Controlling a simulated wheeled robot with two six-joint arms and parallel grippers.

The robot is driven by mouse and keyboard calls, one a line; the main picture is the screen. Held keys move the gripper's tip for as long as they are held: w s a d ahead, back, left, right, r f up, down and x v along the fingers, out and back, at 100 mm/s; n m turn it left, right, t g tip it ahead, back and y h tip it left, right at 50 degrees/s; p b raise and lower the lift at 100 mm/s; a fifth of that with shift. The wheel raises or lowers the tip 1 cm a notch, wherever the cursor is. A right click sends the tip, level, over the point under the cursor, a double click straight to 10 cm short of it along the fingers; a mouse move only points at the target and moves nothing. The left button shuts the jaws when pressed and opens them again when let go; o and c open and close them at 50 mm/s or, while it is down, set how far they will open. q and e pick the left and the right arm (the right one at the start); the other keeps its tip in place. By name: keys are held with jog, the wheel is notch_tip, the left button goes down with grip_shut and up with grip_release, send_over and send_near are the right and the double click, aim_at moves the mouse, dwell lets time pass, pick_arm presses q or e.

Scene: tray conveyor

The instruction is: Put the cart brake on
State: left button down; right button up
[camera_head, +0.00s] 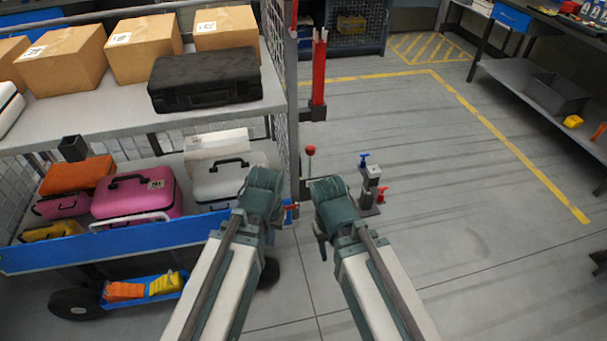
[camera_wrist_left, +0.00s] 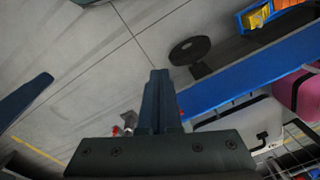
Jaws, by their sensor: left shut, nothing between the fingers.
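The cart (camera_head: 160,243) stands at the left, with a blue side rail and suitcases on it. Its blue rail (camera_wrist_left: 250,75) and a black wheel (camera_wrist_left: 190,50) show in the left wrist view. A small blue and red part (camera_head: 290,211) sits at the cart's right end, partly hidden by my left arm; I cannot tell if it is the brake. My left gripper (camera_head: 271,237) is beside that end, mostly hidden by its wrist. In the wrist view its fingers (camera_wrist_left: 158,75) are shut and empty. My right gripper (camera_head: 320,246) hangs over the floor, its fingers unclear.
A red-knobbed lever (camera_head: 310,151) stands by the rack post. A grey post with blue and red handles (camera_head: 370,186) stands on the floor to the right.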

pick_arm(q)
jog(key=w+a+f+n+t+h+b, duration=0.1)
jog(key=w+f+b, duration=0.1)
jog(key=f+b, duration=0.45)
jog(key=w+f+h+b, duration=0.1)
jog(key=w+f+b, duration=0.1)
jog(key=f+b, duration=0.5)
jog(key=w+d+f+t+h+b, duration=0.3)
jog(key=w+d+f+b, duration=0.1)
jog(key=w+d+b, duration=0.1)
jog(key=w+d+r+n+t+h, duration=0.4)
jog(key=w+d+r+t, duration=0.4)
jog(key=r, duration=0.3)
jog(key=w+a+r+n+t+y, duration=0.3)
jog(key=r+n+y, duration=0.4)
jog(key=n, duration=0.6)
jog(key=a+t, duration=0.1)
jog(key=t, duration=0.1)
jog(key=shift+w+a+n+t, duration=0.2)
jog(key=shift+a+n+t, duration=0.1)
